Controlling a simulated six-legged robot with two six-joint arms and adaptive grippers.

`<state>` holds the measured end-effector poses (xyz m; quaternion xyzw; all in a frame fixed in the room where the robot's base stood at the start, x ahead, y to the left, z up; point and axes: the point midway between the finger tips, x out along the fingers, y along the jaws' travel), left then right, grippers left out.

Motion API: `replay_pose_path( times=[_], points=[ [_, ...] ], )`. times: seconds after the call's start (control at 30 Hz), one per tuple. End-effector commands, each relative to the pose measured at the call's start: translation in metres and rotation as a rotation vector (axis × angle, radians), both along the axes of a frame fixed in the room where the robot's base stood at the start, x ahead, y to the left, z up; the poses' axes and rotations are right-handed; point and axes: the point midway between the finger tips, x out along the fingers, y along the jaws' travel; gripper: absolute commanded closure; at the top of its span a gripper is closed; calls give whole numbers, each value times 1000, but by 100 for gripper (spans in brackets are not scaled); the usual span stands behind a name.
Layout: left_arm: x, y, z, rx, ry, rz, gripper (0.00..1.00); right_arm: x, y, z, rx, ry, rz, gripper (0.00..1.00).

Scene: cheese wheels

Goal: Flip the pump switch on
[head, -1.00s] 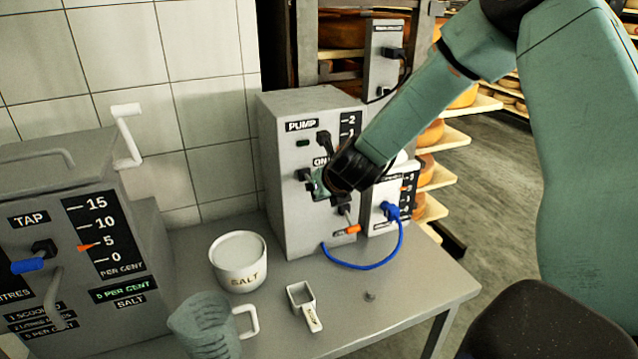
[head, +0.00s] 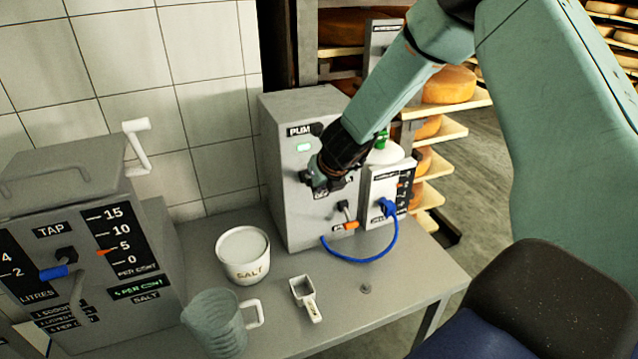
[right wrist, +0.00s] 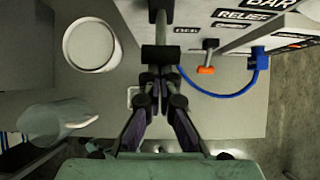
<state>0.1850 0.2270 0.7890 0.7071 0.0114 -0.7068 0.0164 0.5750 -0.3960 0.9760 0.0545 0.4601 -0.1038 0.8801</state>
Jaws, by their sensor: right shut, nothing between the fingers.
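The grey pump box (head: 285,205) stands on the metal bench against the tiled wall. My right gripper (head: 313,183) is shut and empty, close against the box front. It hides most of the switch area, so I cannot tell the lever's position or whether the fingers touch it. In the right wrist view, the closed fingers (right wrist: 160,85) lie just below a dark block (right wrist: 160,56) protruding from the box. My left gripper is out of view.
A salt tub (head: 243,265), a scoop (head: 305,297) and a clear jug (head: 215,320) stand on the bench. The tap unit (head: 80,260) is at left. A blue hose (head: 365,259) loops at the box's right. Cheese shelves (head: 440,130) stand behind.

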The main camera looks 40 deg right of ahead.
Motion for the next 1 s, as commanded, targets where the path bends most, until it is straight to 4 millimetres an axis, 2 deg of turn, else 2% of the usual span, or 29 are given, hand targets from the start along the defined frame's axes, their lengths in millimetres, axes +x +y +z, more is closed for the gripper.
replay_pose_path(
  times=[0.27, 0.67, 1.0],
  points=[
    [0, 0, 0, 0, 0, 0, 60, 0, 0, 1, -1, -1, -1, 100],
    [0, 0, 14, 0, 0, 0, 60, 0, 0, 17, 0, -1, -1, 100],
    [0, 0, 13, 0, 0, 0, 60, 0, 0, 16, 0, -1, -1, 100]
  ],
)
